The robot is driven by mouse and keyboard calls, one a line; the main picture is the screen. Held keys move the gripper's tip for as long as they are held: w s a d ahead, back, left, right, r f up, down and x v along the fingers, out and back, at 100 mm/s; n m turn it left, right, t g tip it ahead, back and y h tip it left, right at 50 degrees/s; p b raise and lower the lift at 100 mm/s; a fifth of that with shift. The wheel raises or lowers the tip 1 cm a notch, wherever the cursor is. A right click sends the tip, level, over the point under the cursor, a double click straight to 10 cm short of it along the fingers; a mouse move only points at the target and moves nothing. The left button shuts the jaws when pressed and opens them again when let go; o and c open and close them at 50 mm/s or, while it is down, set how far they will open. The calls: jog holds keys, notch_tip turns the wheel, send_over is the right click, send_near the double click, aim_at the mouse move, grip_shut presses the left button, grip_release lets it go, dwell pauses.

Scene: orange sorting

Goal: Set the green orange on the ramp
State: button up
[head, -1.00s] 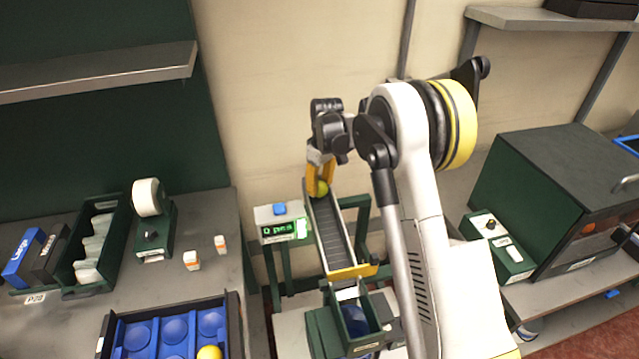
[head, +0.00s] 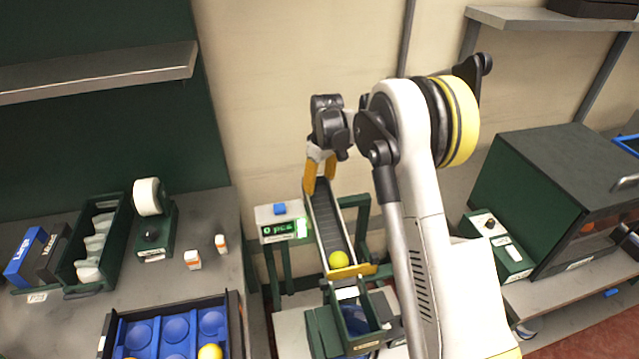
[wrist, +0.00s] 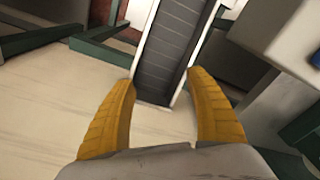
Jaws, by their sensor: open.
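The green orange (head: 339,259), yellow-green in this light, lies at the low front end of the ramp (head: 328,217), against the yellow end piece (head: 352,271). My gripper (head: 320,182) is at the ramp's high back end, open and empty, well apart from the orange. In the wrist view my gripper's yellow fingers (wrist: 165,108) are spread on either side of the ramp's top end (wrist: 172,50). The orange does not show in the wrist view.
A counter box (head: 280,222) with a green display stands left of the ramp. A dark green bin (head: 326,331) sits below its front end. A tray with blue cups (head: 233,306) holds a yellow ball (head: 210,352) at the lower left. A green oven-like box (head: 560,185) stands at right.

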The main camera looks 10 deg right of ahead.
notch_tip(320, 180, up, 8)
jog(key=p, duration=0.4)
dwell(0.3)
